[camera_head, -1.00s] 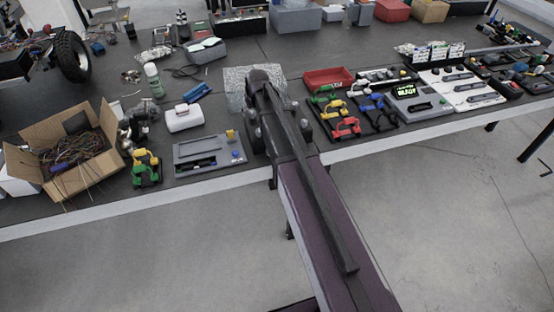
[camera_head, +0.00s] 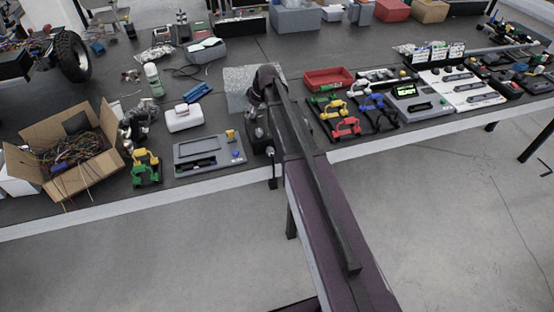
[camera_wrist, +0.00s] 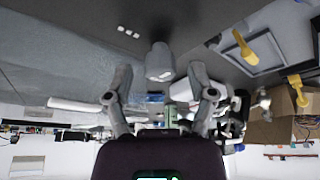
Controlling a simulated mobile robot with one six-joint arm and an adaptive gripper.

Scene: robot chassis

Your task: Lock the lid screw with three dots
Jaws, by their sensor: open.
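In the wrist view, my gripper (camera_wrist: 162,88) is open, with one grey finger on each side and nothing held between them. A grey cylindrical knob (camera_wrist: 158,62), likely a lid screw, shows just beyond the fingertips, roughly centred between them and apart from both fingers. Small white dots (camera_wrist: 128,31) mark the dark surface beside it; I cannot make out their exact number.
A grey panel (camera_head: 208,152) with a yellow and a blue knob lies left of my arm. A green and yellow tool (camera_head: 146,168) and an open cardboard box (camera_head: 65,150) stand further left. A red tray (camera_head: 328,79) and coloured handles (camera_head: 347,126) lie to the right.

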